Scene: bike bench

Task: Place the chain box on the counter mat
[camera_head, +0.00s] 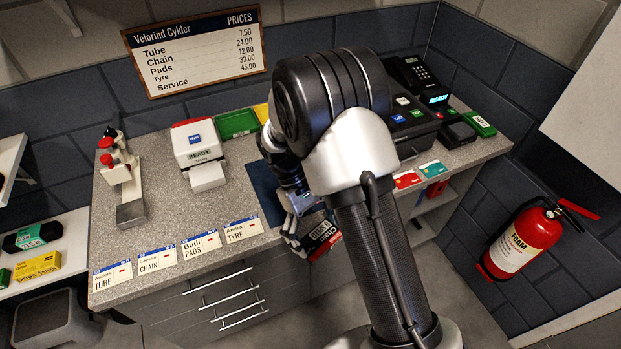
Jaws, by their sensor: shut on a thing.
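My gripper (303,238) is shut on the chain box (323,235), a small dark box with red edges and pale lettering. It holds the box tilted, in front of the counter's front edge as seen in the head view. The counter mat (263,188) is a dark blue sheet on the counter, just left of and behind my gripper. My arm hides the mat's right part, so its full extent cannot be seen. The box shows beside the mat in the picture, not over its visible part.
The counter (150,228) carries a row of name cards (200,243) along its front edge. A white printer (195,145), a green tray (237,122) and a black cash register (415,130) stand behind. Coloured cards (407,180) lie at right. A fire extinguisher (520,238) hangs on the right wall.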

